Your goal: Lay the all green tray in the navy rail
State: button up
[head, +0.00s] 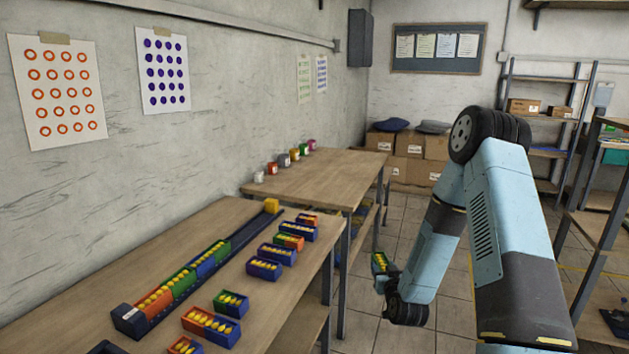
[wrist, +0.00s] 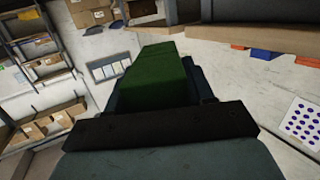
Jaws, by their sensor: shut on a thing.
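My gripper (head: 388,279) is shut on a green tray (head: 379,262) with yellow pieces in it. It holds the tray in the air right of the table, over the floor. In the wrist view the green tray (wrist: 160,76) shows as a plain green block between the fingers, its contents hidden. The navy rail (head: 246,233) runs along the table near the wall. Orange, green and blue sections with yellow pieces fill its near and middle parts. Its far part is bare up to a yellow block (head: 271,206). The tray is well apart from the rail.
Several loose trays lie on the table right of the rail, including a green-and-blue one (head: 230,304), an orange-and-blue one (head: 210,325) and a blue one (head: 263,269). A second table (head: 318,178) with small coloured pots stands behind. Open floor lies to the right.

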jog(key=shift+d+f+m+h, duration=0.2)
jog(key=shift+d+f+h, duration=0.1)
jog(key=shift+d, duration=0.2)
jog(key=shift+d+f+m+h, duration=0.2)
jog(key=shift+d+f+h, duration=0.1)
jog(key=shift+d, duration=0.15)
jog(key=s+f, duration=0.6)
jog(key=f, duration=0.1)
jog(key=a+r+n+g+y, duration=0.2)
jog(key=a+r+n+y, duration=0.5)
jog(key=a+r, duration=0.65)
jog(key=s+a+r+n+g+y, duration=0.3)
jog(key=s+a+g+y, duration=0.1)
jog(key=s+a, duration=0.2)
jog(key=s+a+r+n+g+y, duration=0.3)
jog(key=s+a+r+g+y, duration=0.1)
jog(key=a, duration=0.3)
jog(key=shift+s+a+n, duration=0.3)
jog(key=shift+s+a, duration=0.05)
jog(key=shift+s, duration=0.55)
jog(key=shift+a, duration=0.1)
